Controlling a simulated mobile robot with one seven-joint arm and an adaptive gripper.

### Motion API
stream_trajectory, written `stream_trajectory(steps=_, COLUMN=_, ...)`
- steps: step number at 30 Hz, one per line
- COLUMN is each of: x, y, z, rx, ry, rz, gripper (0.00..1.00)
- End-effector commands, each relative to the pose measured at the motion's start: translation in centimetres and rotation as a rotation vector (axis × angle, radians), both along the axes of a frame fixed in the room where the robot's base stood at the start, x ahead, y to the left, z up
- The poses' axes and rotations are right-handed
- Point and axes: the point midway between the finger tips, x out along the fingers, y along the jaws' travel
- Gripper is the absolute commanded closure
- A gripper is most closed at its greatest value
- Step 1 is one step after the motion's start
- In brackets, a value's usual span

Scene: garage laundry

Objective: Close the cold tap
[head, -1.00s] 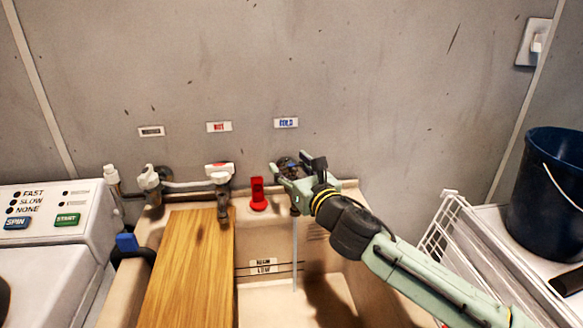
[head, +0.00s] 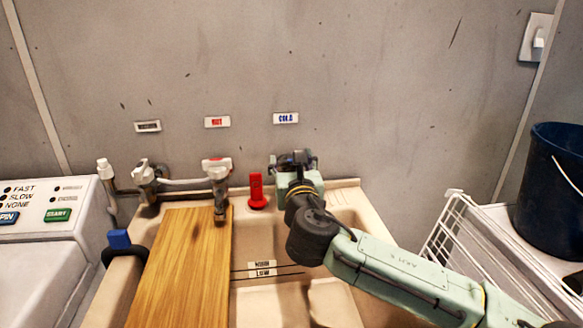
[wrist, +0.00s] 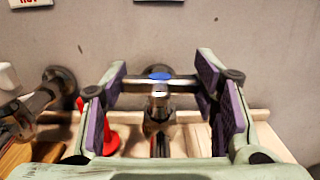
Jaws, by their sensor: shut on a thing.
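The cold tap (wrist: 158,98) is under the COLD label (head: 286,118) on the back wall. In the wrist view its handle, a crossbar with a blue cap (wrist: 159,76), lies between the two purple finger pads. My gripper (wrist: 163,88) is shut on this handle. In the head view my gripper (head: 291,163) is at the tap and hides most of it. No water stream shows below the tap in the head view, though my arm covers part of that space.
The hot tap (head: 217,170) stands to the left, with a red upright object (head: 257,190) between the taps. A wooden board (head: 185,265) lies across the left of the sink (head: 345,215). A white wire rack (head: 452,235) and dark bucket (head: 550,180) are at right.

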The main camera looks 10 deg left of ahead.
Motion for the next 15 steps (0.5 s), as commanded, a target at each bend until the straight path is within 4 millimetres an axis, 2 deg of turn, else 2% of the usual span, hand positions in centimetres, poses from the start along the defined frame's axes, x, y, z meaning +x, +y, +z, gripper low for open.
stream_trajectory(steps=7, x=-0.01, y=0.01, z=0.0, rx=0.001, ry=0.001, rz=0.001, gripper=0.74)
stream_trajectory(steps=8, x=-0.01, y=0.01, z=0.0, rx=0.001, ry=0.001, rz=0.001, gripper=0.44)
stream_trajectory(steps=15, x=-0.01, y=0.0, z=0.0, rx=0.0, ry=0.001, rz=0.001, gripper=0.28)
